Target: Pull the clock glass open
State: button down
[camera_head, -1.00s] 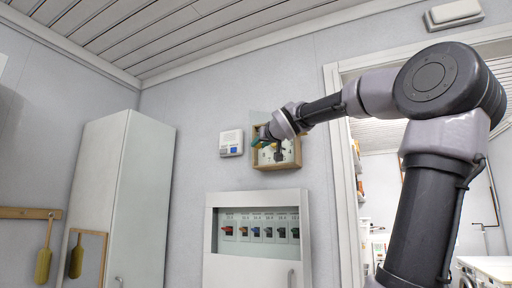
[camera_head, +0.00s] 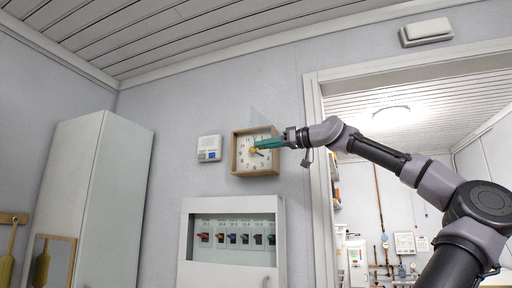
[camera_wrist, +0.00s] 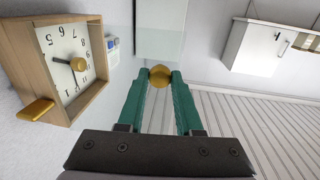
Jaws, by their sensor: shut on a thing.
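The wall clock (camera_head: 243,158) is a square wooden box with a white dial and dark hands; it also shows at the left of the wrist view (camera_wrist: 66,62). Its clear glass (camera_wrist: 162,38) stands swung out from the frame in the wrist view. A round golden knob (camera_wrist: 160,76) is on the glass. My gripper (camera_wrist: 160,77), with green fingers, is shut on the knob, one fingertip on each side. In the head view my gripper (camera_head: 258,146) is in front of the dial, and the glass shows only as a faint pane above it.
A white thermostat-like box (camera_head: 209,148) is on the wall left of the clock. A panel with several coloured switches (camera_head: 232,236) is below it. A tall white cabinet (camera_head: 95,200) stands at the left. A doorway frame (camera_head: 318,180) is to the right.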

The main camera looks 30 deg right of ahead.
jog(key=shift+s+d+n+g+y, duration=0.5)
jog(key=shift+s+d+n+y, duration=0.1)
jog(key=shift+d+y, duration=0.15)
jog(key=shift+r, duration=0.1)
jog(key=c, duration=0.6)
grip_release()
jog(key=v, duration=1)
jog(key=shift+s+d, duration=0.2)
jog(key=shift+s, duration=0.1)
